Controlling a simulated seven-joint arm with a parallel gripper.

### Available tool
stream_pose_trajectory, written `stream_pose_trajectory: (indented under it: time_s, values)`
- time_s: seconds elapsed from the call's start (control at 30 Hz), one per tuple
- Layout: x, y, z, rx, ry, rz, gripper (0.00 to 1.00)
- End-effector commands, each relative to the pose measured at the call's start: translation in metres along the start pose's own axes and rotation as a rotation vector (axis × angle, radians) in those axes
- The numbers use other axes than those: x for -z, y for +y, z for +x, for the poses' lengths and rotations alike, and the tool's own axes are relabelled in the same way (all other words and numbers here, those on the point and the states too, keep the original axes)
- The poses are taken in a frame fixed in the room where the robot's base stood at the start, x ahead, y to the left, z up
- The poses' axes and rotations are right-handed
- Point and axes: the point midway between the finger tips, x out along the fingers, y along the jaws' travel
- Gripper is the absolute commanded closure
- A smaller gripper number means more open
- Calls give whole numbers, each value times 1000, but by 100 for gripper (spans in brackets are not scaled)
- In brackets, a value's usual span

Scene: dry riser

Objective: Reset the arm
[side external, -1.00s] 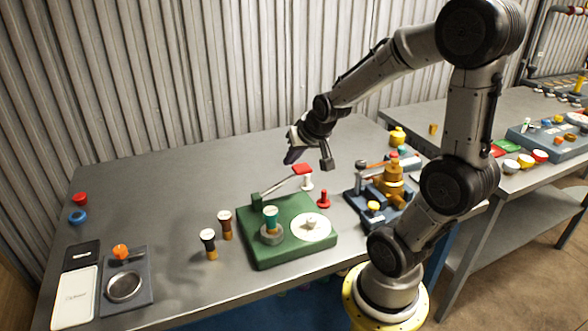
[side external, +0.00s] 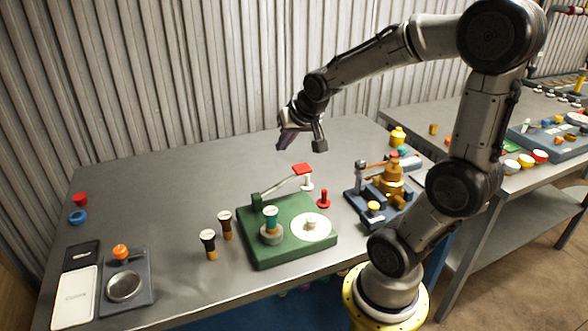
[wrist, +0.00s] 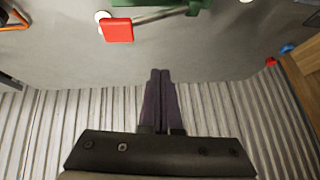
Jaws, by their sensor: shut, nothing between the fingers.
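My gripper (side external: 284,146) is raised above the back part of the grey table, behind the green fixture, and touches nothing. In the wrist view its two dark fingers (wrist: 160,74) lie together, shut and empty. The green fixture (side external: 262,237) stands at the table's front middle, with a red-tipped lever (side external: 303,169), a teal-topped piece and a white disc (side external: 311,227) on it. The lever's red tip also shows in the wrist view (wrist: 118,30).
Two dark-and-amber pieces (side external: 208,243) stand left of the fixture. A blue base with a brass valve (side external: 391,181) stands to the right. A scale (side external: 125,284) and a white tablet (side external: 75,298) lie at front left. The corrugated wall (side external: 150,70) rises behind; the table's back left is clear.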

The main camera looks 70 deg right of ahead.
Motion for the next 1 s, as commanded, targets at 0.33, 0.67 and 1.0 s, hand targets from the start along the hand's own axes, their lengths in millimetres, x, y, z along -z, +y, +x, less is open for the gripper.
stream_pose_trajectory:
  time_s: [0.33, 0.67, 1.0]
  values:
    - [0, 0, 0, 0, 0, 0, 100]
    - [-1, -4, -1, 9, 1, -10, 100]
    - [-63, -74, -98, 253, 42, -319, 100]
